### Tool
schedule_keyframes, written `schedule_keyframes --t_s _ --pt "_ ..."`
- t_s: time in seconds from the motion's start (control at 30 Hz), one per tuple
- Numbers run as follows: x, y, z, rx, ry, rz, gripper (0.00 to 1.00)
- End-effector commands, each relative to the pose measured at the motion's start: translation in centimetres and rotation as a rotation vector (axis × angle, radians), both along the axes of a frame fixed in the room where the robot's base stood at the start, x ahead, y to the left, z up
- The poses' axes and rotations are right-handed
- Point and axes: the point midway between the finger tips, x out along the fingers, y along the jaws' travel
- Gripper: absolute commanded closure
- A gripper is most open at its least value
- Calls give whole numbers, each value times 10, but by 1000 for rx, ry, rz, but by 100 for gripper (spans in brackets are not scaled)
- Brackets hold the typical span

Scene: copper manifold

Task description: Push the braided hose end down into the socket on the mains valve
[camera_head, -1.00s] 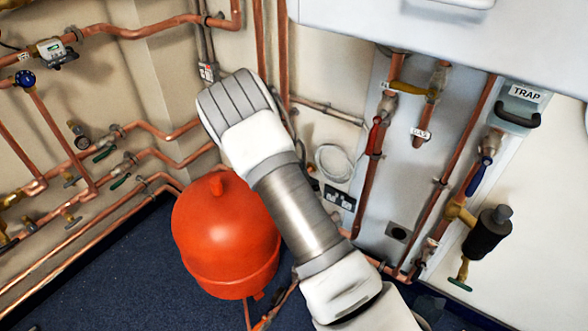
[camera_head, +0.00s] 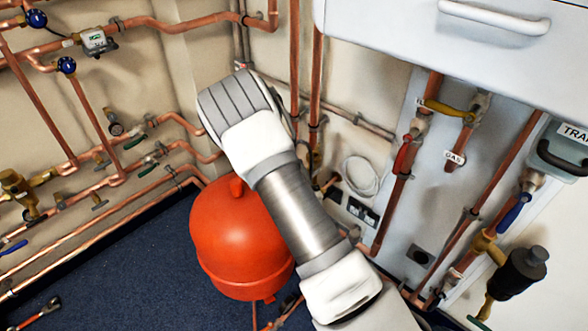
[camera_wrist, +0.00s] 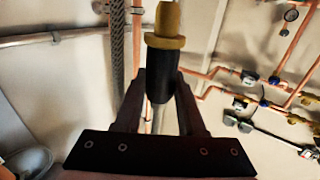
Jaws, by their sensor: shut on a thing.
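In the wrist view my gripper (camera_wrist: 160,88) is shut on the braided hose end (camera_wrist: 159,84). It has a black sleeve between the two dark fingers and a brass collar and stem above them. A grey braided length of hose (camera_wrist: 117,50) hangs just left of the fingers. In the head view my arm crosses the middle of the picture, and its white wrist hides the fingers and the hose end. I cannot make out the socket on the mains valve in either view.
A red expansion vessel (camera_head: 238,240) stands beneath my arm. Copper pipes with valves (camera_head: 150,160) run along the left wall. A grey board (camera_head: 430,190) with pipes and a white cabinet (camera_head: 440,45) are at the right.

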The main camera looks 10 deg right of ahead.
Motion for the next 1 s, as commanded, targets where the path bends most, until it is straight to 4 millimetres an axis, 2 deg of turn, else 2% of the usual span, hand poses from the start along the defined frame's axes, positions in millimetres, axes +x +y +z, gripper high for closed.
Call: schedule_keyframes --t_s 0.17,0.37,0.5,0.7,0.83,1.0 --pt "0 -28 15 4 -6 -135 100" --pt "-11 -68 31 4 -6 -327 100" --pt "-27 -100 42 6 -5 -489 100" --pt "-56 -137 50 5 -3 -692 100" --pt "-73 -152 51 3 -1 -783 100" --pt "-85 -162 52 1 -1 -844 100"
